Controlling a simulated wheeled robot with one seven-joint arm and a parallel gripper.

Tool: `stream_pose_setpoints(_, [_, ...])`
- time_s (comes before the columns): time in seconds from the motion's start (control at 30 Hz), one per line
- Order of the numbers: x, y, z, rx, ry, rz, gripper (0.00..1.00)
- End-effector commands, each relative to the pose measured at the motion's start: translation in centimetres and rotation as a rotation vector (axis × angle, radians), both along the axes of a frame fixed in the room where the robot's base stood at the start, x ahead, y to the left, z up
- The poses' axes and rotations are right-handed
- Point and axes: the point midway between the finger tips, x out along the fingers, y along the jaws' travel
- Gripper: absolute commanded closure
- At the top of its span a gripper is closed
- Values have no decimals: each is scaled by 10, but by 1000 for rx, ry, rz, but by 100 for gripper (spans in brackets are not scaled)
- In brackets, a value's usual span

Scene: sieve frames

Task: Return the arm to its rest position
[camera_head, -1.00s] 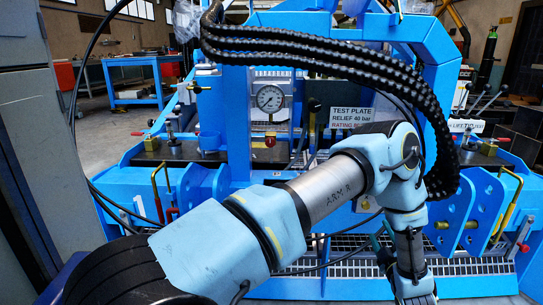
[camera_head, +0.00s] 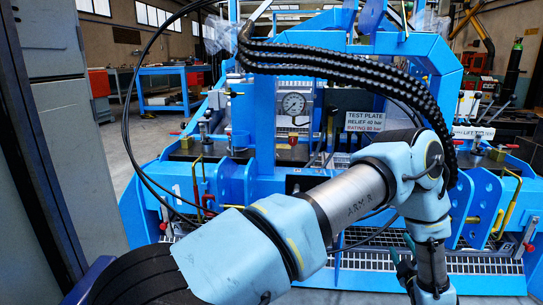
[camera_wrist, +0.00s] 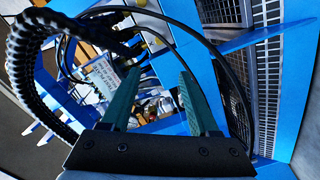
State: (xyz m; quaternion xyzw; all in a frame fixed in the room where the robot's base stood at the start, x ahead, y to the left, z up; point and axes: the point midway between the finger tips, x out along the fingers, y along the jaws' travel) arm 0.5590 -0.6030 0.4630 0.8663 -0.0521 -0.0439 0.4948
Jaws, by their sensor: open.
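My arm (camera_head: 352,200) reaches from the lower left, bends at an elbow at the right, and hangs downward from there. My gripper (camera_wrist: 158,74) shows in the wrist view as two teal fingers, spread apart with nothing between them. Behind the fingers are black hoses, a white label plate and blue metalwork, which look apart from the fingertips. In the head view the gripper is mostly hidden behind the wrist at the bottom right; only a bit of teal shows beside it.
A blue test frame (camera_head: 262,140) with a pressure gauge (camera_head: 293,104) and a white test plate sign (camera_head: 371,122) stands close ahead. A thick black hose bundle (camera_head: 340,62) arches above the elbow. A grey cabinet (camera_head: 50,150) is at the left. Floor shows between cabinet and frame.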

Motion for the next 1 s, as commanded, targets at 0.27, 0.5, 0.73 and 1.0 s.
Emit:
stream_pose_setpoints(0.27, [30,4,16,47,72,-49,39])
stream_pose_setpoints(0.5, [68,18,41,131,171,-125,39])
stream_pose_setpoints(0.73, [107,70,81,304,323,-250,39])
stream_pose_setpoints(1.0, [94,206,124,623,598,-435,39])
